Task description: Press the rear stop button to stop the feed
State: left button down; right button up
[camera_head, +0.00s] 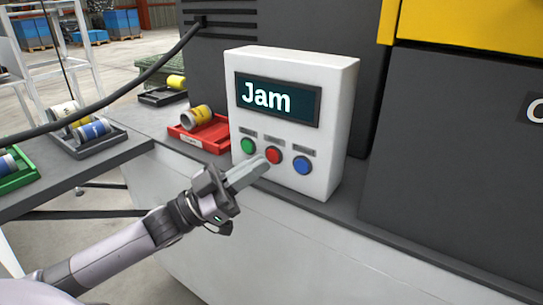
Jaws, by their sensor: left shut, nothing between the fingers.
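A white control box (341,120) stands on the grey ledge, with a dark screen (305,108) that reads "Jam". Below the screen are a green button (248,146), a red button (273,155) and a blue button (302,165). The small labels above them are too small to read. My left gripper (262,163) is shut and empty. Its fingertips are at the lower left edge of the red button; I cannot tell whether they touch it. My right gripper is not in view.
A red tray (208,143) with a yellow-and-white can (196,116) sits left of the box. A grey tray (100,143) and a green tray (22,178) hold more cans further left. A dark cable (130,87) crosses the upper left. Dark machine housing (440,170) stands at right.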

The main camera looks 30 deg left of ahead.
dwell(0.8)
pick_arm(q)
jog(key=shift+w, duration=0.45)
jog(key=shift+w, duration=0.35)
dwell(0.5)
dwell(0.3)
jog(key=shift+s+p, duration=0.55)
jog(key=shift+s, duration=0.25)
jog(key=shift+s, duration=0.1)
